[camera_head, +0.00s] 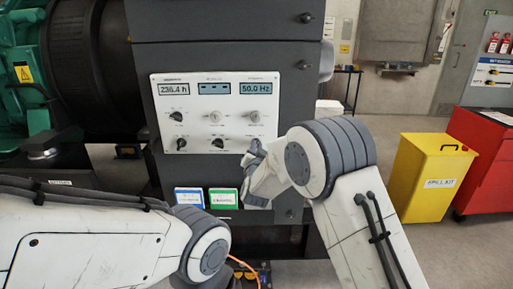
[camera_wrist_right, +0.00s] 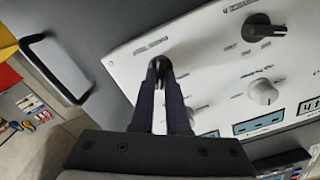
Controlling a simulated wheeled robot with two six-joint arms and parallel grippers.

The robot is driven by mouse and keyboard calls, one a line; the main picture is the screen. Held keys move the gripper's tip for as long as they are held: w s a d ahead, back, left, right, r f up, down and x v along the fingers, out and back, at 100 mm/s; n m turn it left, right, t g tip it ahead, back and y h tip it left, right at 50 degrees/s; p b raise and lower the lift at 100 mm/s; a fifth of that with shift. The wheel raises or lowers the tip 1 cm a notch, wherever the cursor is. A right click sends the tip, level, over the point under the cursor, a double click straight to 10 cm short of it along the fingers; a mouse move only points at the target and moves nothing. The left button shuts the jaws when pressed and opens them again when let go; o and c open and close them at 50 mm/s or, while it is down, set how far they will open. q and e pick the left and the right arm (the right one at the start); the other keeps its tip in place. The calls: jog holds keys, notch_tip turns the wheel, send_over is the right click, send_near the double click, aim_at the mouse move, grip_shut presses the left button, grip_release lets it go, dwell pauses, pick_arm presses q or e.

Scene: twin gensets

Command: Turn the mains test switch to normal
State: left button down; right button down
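The white control panel (camera_head: 214,112) is on a dark cabinet, with displays along its top and two rows of knobs below. My right gripper (camera_head: 254,148) is at the panel's lower right corner and covers the knob there. In the right wrist view, that panel appears upside down. My right gripper's dark fingers (camera_wrist_right: 158,72) are closed around a small dark knob, which I take as the mains test switch (camera_wrist_right: 157,62). Its pointer direction is hidden by the fingers. Its label (camera_wrist_right: 150,46) is too blurred to read. My left gripper is outside the view.
A black knob (camera_wrist_right: 264,29) and a grey knob (camera_wrist_right: 263,92) are beside the fingers. A yellow spill kit bin (camera_head: 432,178) and a red cabinet (camera_head: 482,160) stand at right.

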dwell(0.4)
jog(key=n+p, duration=0.1)
jog(key=n, duration=0.5)
jog(key=n+p, duration=0.1)
jog(key=n, duration=0.4)
jog(key=shift+a+n, duration=0.2)
jog(key=shift+n, duration=0.2)
dwell(0.4)
jog(key=c, duration=0.9)
grip_release()
